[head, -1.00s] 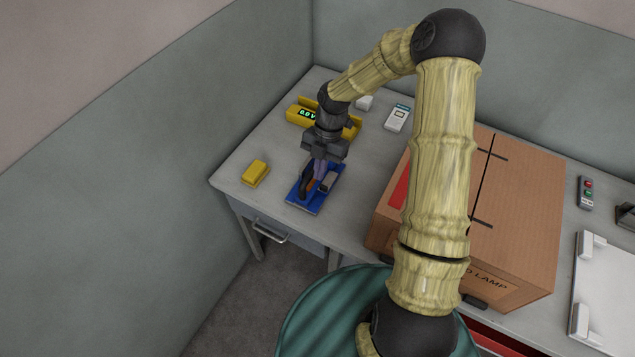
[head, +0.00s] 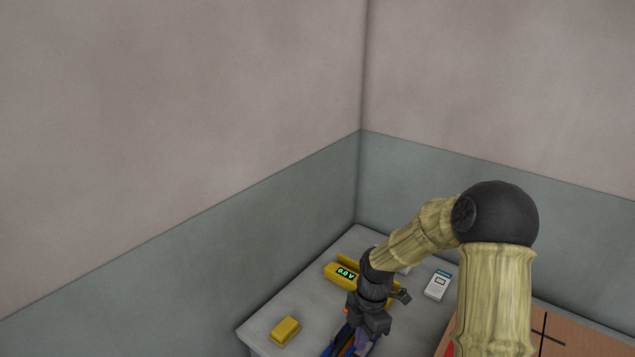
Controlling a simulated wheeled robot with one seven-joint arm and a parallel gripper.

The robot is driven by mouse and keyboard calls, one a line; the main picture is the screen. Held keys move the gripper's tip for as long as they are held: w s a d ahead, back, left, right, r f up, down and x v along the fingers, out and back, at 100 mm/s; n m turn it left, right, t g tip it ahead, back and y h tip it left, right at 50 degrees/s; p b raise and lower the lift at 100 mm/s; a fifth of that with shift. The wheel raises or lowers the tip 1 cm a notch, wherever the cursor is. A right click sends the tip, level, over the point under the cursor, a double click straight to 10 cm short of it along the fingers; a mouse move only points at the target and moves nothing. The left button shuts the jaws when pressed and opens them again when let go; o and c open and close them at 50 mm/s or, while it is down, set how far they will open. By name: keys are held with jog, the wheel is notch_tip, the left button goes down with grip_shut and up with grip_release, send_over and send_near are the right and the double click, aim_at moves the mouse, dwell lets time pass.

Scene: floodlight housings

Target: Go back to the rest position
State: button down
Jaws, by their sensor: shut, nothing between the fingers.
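My gripper (head: 362,338) points down at the bottom edge of the head view, over a blue tray (head: 334,348) on the grey bench. It is shut, with nothing held. The tray is mostly cut off by the picture's edge, and the fingertips are hard to make out. My arm reaches in from the right, bent at a dark elbow joint, and is still stretched out over the bench.
A white device (head: 437,285) is to the right. A cardboard box (head: 570,332) is at lower right. Walls close the corner behind.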

jog(key=s+d+r+m+t, duration=0.2)
jog(key=s+r+m, duration=0.3)
jog(key=m, duration=0.6)
jog(key=s+d+r+m+t+h, duration=0.1)
jog(key=s+r+m, duration=0.5)
jog(key=m, duration=0.6)
jog(key=shift+s+d+t, duration=0.55)
jog(key=shift+d+t, duration=0.35)
jog(key=shift+d, duration=0.05)
